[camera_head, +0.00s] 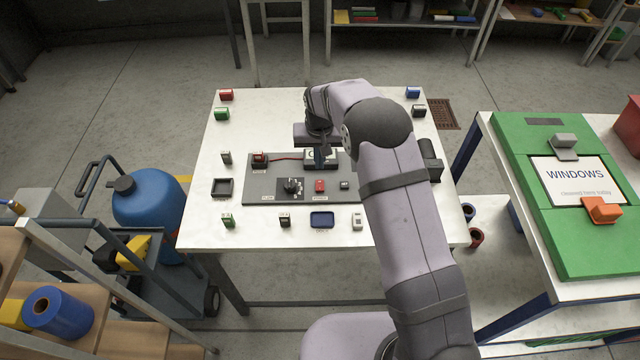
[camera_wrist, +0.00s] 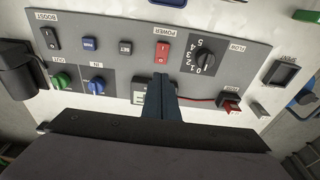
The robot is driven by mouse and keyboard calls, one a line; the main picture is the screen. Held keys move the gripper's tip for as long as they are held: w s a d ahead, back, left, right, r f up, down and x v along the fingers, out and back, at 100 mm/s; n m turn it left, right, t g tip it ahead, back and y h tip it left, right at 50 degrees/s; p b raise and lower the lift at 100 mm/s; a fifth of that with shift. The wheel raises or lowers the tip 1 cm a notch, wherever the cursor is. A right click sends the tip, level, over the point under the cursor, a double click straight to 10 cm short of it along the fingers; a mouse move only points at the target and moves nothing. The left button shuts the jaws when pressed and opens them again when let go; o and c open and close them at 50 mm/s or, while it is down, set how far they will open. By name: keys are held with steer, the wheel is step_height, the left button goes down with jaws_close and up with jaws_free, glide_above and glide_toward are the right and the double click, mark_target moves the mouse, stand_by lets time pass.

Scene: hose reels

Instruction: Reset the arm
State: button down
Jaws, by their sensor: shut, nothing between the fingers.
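My arm reaches from the bottom right over the white table (camera_head: 200,215) in the head view. My gripper (camera_head: 322,158) points down over the back part of a grey control panel (camera_head: 262,190). In the wrist view my gripper (camera_wrist: 161,78) is shut and empty, its fingers in front of a partly hidden white-faced item (camera_wrist: 140,96). The panel shows a black FLOW dial (camera_wrist: 206,62), a red POWER switch (camera_wrist: 163,52), a green knob (camera_wrist: 61,81) and a blue knob (camera_wrist: 96,86). A red plug (camera_wrist: 230,106) has a red cable. I cannot tell whether the fingers touch the panel.
A dark square tray (camera_head: 222,188) and a blue tray (camera_head: 321,220) lie beside the panel. A green board (camera_head: 520,200) is right; a blue tank (camera_head: 148,200) is left.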

stand_by(0.3)
steer(key=s+f, duration=0.2)
steer(key=s, duration=0.1)
steer(key=s+d+f+n+g, duration=0.1)
steer(key=s+f, duration=0.1)
steer(key=s, duration=0.1)
steer(key=s+d+f+n+g, duration=0.1)
steer(key=s+f, duration=0.1)
steer(key=s, duration=0.1)
steer(key=shift+s+d+f, duration=0.1)
steer(key=shift+s, duration=0.25)
steer(key=s, duration=0.2)
steer(key=s+d+g, duration=0.1)
steer(key=s, duration=0.2)
steer(key=s+d+g, duration=0.1)
steer(key=s, duration=0.2)
steer(key=shift+n+h, duration=0.4)
steer(key=s+d+r+m+g, duration=0.1)
steer(key=s+d+r, duration=0.3)
steer(key=s, duration=0.5)
steer(key=s+d+r, duration=0.3)
steer(key=s+r, duration=0.2)
steer(key=s, duration=0.4)
steer(key=w+d+r+m+t, duration=0.1)
steer(key=w+d+r+t, duration=0.1)
steer(key=r, duration=0.5)
steer(key=shift+w+d+m+t+y, duration=0.2)
steer(key=shift+w+m+t+y, duration=0.2)
steer(key=shift+w+t, duration=0.2)
